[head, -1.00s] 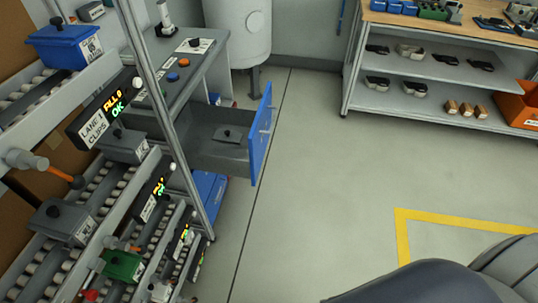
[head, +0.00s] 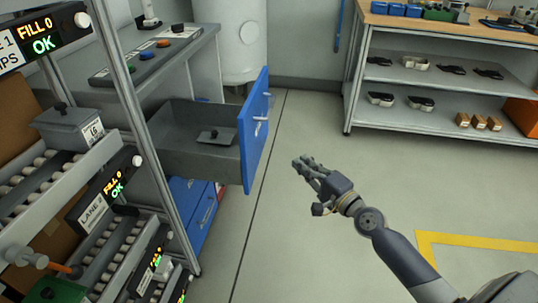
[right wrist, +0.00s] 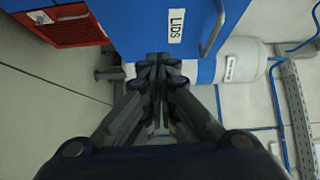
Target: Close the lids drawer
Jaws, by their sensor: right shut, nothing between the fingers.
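The lids drawer (head: 256,132) is pulled out from the grey workstation, its blue front facing right with a light handle (head: 262,119). Its grey tray shows a dark knobbed lid (head: 216,135) inside. In the right wrist view the blue front (right wrist: 130,28) carries a "LIDS" label (right wrist: 177,26), with the handle (right wrist: 213,28) beside it. My right gripper (head: 303,164) is shut and empty, to the right of the drawer front and apart from it in the head view. In the right wrist view the closed fingertips (right wrist: 158,62) point toward the front's edge. My left gripper is not in view.
A flow rack with grey rollers and lane displays (head: 117,186) stands at the left. Blue drawers (head: 195,208) sit below the open one. A white tank (head: 236,45) stands behind. A shelf bench (head: 435,92) is at the back right. The floor between is clear.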

